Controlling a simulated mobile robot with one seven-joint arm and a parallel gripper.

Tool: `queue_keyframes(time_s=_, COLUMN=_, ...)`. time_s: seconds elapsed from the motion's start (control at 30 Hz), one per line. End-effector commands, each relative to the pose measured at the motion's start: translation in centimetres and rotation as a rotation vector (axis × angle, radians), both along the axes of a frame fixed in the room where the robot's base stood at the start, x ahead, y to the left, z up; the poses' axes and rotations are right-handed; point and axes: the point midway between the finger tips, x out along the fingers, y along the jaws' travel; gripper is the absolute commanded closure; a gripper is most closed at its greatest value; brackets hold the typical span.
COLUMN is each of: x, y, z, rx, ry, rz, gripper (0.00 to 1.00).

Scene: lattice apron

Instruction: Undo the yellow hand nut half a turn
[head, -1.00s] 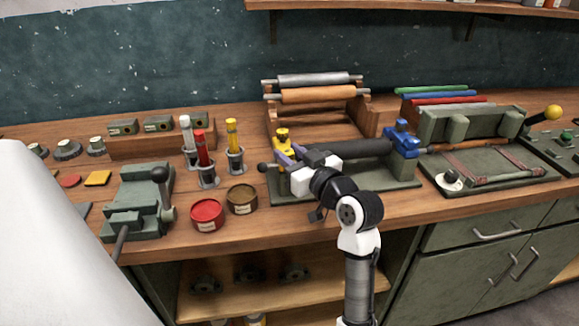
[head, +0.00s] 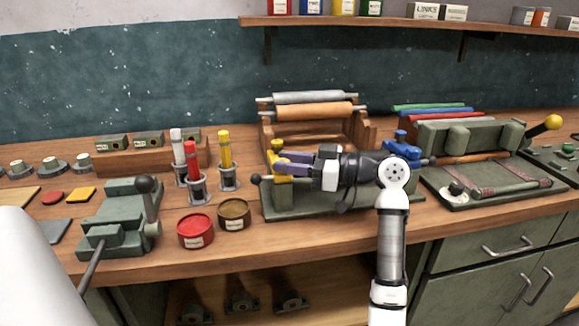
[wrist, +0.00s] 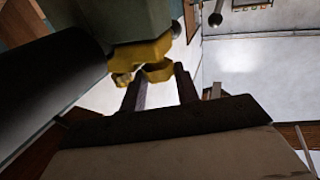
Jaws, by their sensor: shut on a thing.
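The yellow hand nut (wrist: 157,71) shows in the wrist view between the two dark fingers of my gripper (wrist: 160,79). It sits beside a yellow bearing block (wrist: 142,53). In the head view the yellow block with its top knob (head: 277,146) stands at the left end of a green roller stand (head: 330,203). My gripper (head: 283,164) reaches it from the right with purple fingers, shut on the nut. The fingers largely hide the nut in the head view, and its turn angle cannot be told.
A dark roller (wrist: 45,75) lies close beside my gripper in the wrist view. A blue bearing block (head: 398,150) stands at the stand's right end. A black ball knob (head: 255,179) sticks out left. Red (head: 195,231) and brown (head: 234,214) tins stand in front-left.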

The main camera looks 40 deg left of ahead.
Motion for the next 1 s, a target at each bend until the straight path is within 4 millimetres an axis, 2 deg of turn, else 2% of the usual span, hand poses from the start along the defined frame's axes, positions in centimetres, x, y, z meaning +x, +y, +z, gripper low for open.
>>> queue_keyframes(time_s=0.53, x=-0.03, y=0.13, z=-0.08, rx=-0.002, ry=0.0, rz=0.029, gripper=0.92)
queue_keyframes(time_s=0.57, x=-0.04, y=0.13, z=-0.08, rx=-0.002, ry=0.0, rz=0.029, gripper=0.68)
queue_keyframes(time_s=0.7, x=-0.03, y=0.12, z=-0.07, rx=-0.002, ry=0.0, rz=0.029, gripper=0.5)
queue_keyframes(time_s=0.73, x=-0.03, y=0.11, z=-0.07, rx=-0.002, ry=0.0, rz=0.028, gripper=0.47)
queue_keyframes(time_s=1.0, x=0.04, y=0.01, z=-0.07, rx=-0.001, ry=0.0, rz=0.027, gripper=0.47)
